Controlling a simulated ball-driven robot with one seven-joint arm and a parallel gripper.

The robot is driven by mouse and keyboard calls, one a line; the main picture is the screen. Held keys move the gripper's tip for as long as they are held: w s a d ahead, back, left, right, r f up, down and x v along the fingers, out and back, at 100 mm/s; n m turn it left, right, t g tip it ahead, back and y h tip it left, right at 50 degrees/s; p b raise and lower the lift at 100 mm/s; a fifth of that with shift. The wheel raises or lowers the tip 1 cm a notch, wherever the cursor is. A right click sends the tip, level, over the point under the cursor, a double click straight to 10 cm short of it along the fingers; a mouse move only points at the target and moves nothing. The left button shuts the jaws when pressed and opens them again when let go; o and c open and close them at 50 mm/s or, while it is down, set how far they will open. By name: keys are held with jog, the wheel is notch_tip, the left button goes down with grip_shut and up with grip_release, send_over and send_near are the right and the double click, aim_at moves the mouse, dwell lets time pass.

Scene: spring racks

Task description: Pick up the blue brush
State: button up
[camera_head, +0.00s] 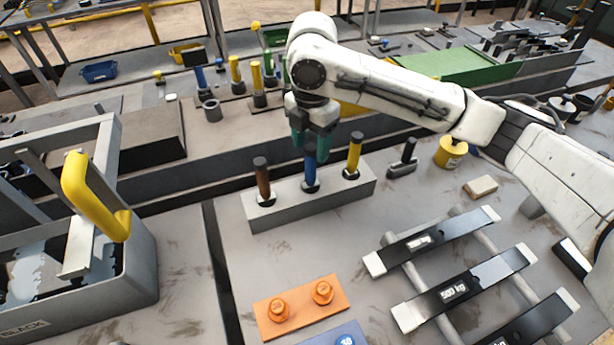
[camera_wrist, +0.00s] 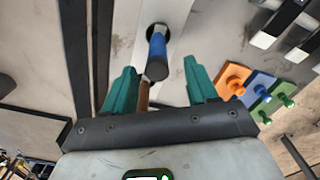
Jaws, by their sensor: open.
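The blue brush (camera_head: 310,172) stands upright in the middle of a grey block rack (camera_head: 335,198), between a brown-handled one (camera_head: 262,178) and a yellow-handled one (camera_head: 354,155). My gripper (camera_head: 311,148) is above the rack, with its teal fingers pointing down around the top of the blue handle. In the wrist view, the blue handle (camera_wrist: 158,45) with its dark end lies between the two open fingers of my gripper (camera_wrist: 162,76). Gaps show on both sides of the handle. The brown handle (camera_wrist: 143,97) shows partly behind the gripper body. The brush's lower end is hidden in the rack.
A grey toolbox with a yellow handle (camera_head: 88,195) stands at the left. An orange plate (camera_head: 300,312) with two knobs lies in front. Black weighted bars (camera_head: 450,290) lie at the right. A yellow cylinder (camera_head: 450,153) stands behind them. Bare bench lies just before the rack.

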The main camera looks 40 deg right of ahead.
aim_at(311, 161)
jog(key=shift+w+d+f+p, duration=0.1)
jog(key=shift+f+p, duration=0.2)
jog(key=shift+f, duration=1.15)
jog(key=shift+w+f+p, duration=0.1)
jog(key=shift+f+p, duration=0.2)
jog(key=shift+f, duration=1.15)
jog(key=shift+c, duration=0.4)
grip_shut()
